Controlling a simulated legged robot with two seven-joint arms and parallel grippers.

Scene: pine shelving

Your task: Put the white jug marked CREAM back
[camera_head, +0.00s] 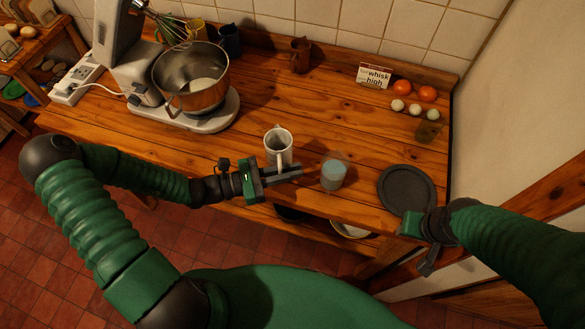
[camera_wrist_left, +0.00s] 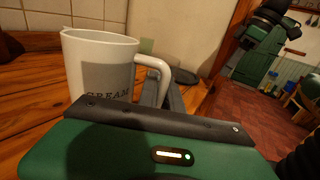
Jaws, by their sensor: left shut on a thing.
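The white jug (camera_head: 279,150) is upright at the front middle of the wooden counter in the head view. In the left wrist view the jug (camera_wrist_left: 98,66) shows the word CREAM, partly hidden by my gripper, with its handle to the right. My left gripper (camera_head: 285,174) is at the jug's front side, its fingers shut on the handle. I cannot tell whether the jug's base touches the counter. My right gripper (camera_head: 426,248) is at the counter's front right, by the dark plate; its jaws do not show clearly.
A blue-grey cup (camera_head: 334,175) stands just right of my left gripper. A dark round plate (camera_head: 407,188) lies further right. A mixer with a steel bowl (camera_head: 190,75) stands back left. A brown mug (camera_head: 300,55), a sign (camera_head: 374,76), eggs and tomatoes are along the back.

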